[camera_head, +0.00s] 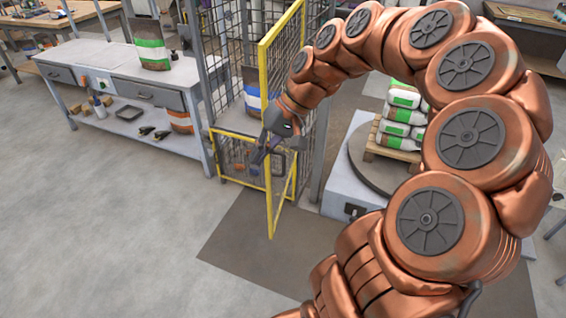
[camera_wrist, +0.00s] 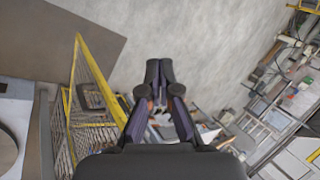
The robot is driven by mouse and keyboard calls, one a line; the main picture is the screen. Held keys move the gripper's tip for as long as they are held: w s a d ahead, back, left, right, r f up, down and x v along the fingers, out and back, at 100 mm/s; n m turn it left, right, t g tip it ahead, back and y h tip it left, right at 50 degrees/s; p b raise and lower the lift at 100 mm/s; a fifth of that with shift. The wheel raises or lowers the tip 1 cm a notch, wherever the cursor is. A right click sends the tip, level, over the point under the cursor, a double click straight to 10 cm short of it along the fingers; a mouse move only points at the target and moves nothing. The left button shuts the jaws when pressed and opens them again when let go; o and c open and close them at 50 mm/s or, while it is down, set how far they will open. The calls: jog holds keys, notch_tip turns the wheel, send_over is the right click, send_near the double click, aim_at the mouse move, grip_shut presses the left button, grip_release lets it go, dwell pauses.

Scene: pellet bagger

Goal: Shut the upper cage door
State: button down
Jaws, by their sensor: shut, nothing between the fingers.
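The upper cage door (camera_head: 263,80) is a yellow-framed mesh panel. It stands open, swung out from the cage front towards the camera. My gripper (camera_head: 262,155) is shut and empty, beside the yellow upright; I cannot tell whether it touches. My arm hides part of the door and its hinge side. In the wrist view a yellow-framed mesh panel (camera_wrist: 101,80) lies left of my shut fingers (camera_wrist: 158,72). A lower yellow frame (camera_head: 240,136) crosses the cage front below; where the two frames overlap is hard to separate.
The mesh cage (camera_head: 218,50) holds a blue-and-white bag (camera_head: 253,95). A workbench (camera_head: 105,75) with a green-and-white bag (camera_head: 150,42) stands at left. At right is a pallet of bags (camera_head: 402,112) on a turntable (camera_head: 360,165). The floor in front of the cage is clear.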

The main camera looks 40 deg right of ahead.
jog(key=w+d+f+m+t+b, duration=0.1)
jog(key=d+f+m+t, duration=0.2)
jog(key=d, duration=0.7)
jog(key=d+f+m+t+b, duration=0.1)
jog(key=d+f+m+b, duration=0.3)
jog(key=d, duration=0.7)
jog(key=n+p, duration=0.1)
jog(key=p, duration=0.4)
send_near(274, 161)
jog(key=x, duration=0.5)
jog(key=shift+s+d+f, duration=0.1)
jog(key=shift+s+f, duration=0.05)
jog(key=shift+f, duration=0.25)
jog(key=shift+w+a+f+p, duration=0.1)
jog(key=shift+w+a+p, duration=0.25)
jog(key=shift+w+a, duration=0.15)
